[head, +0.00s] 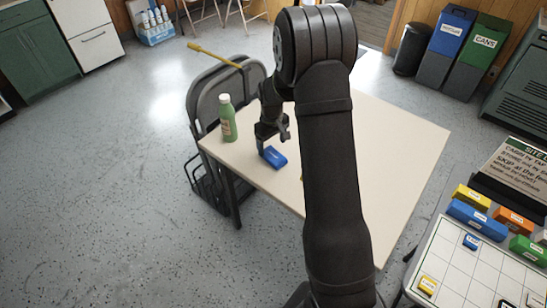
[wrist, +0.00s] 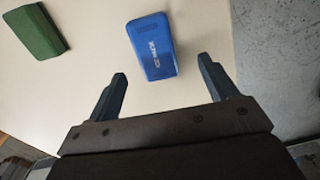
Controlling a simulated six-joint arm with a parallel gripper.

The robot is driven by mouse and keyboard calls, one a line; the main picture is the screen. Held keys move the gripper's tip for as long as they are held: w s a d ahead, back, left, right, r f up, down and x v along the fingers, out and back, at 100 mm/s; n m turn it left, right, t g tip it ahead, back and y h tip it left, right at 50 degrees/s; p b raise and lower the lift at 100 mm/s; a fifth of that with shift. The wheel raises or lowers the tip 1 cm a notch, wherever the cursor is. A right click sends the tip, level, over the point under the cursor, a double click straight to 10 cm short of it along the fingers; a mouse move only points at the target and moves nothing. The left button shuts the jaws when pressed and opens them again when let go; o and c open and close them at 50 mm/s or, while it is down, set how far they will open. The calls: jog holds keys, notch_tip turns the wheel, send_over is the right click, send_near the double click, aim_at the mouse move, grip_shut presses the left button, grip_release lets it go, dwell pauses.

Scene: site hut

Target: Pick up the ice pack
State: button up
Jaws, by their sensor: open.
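The ice pack (head: 273,157) is a small blue slab with white lettering, lying flat on the pale table near its left edge. In the wrist view the ice pack (wrist: 152,47) lies just ahead of the fingertips, mostly beyond them, with its near end in line with the gap between them. My gripper (head: 272,139) is over the table beside the pack in the head view. In the wrist view my gripper (wrist: 163,70) is open, with nothing between its fingers.
A green bottle (head: 228,119) stands at the table's left corner. A dark green block (wrist: 36,31) lies left of the pack in the wrist view. The table (head: 405,135) is clear on the right. A folding chair (head: 205,95) stands against its far left side.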

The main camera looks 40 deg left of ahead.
aim_at(274, 155)
jog(key=shift+w+f, duration=0.2)
jog(key=shift+f, duration=1.3)
jog(key=shift+w+f, duration=0.2)
jog(key=shift+f, duration=1.25)
jog(key=c, duration=1.1)
jog(key=shift+c, duration=0.2)
jog(key=shift+r, duration=0.1)
